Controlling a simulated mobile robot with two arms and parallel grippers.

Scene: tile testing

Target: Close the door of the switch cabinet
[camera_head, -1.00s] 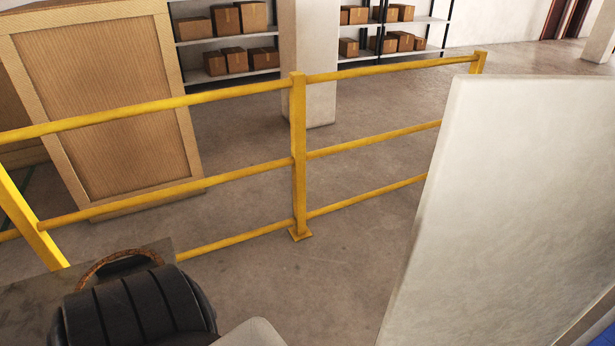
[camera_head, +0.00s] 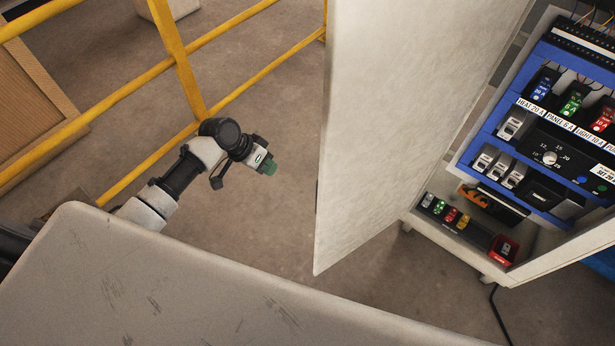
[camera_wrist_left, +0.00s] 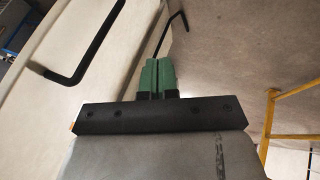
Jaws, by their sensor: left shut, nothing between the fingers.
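The switch cabinet (camera_head: 506,165) stands at the right of the head view, its inside showing. Its pale door (camera_head: 410,100) stands open, a tall flat panel left of the switches. My left gripper (camera_head: 269,168) has green fingers and is shut and empty. In the head view it is left of the door's near edge, with floor showing between them. In the left wrist view the shut green fingers (camera_wrist_left: 158,74) point towards pale panels. A black bar handle (camera_wrist_left: 85,62) is left of them, and a thin dark bent rod shows just beyond the fingertips. My right gripper is not in view.
A yellow railing (camera_head: 185,70) runs behind my left arm. A wooden panel (camera_head: 30,110) is at the far left. A black cable (camera_head: 497,312) lies on the floor below the cabinet. Bare floor (camera_head: 285,215) lies between the railing and the door.

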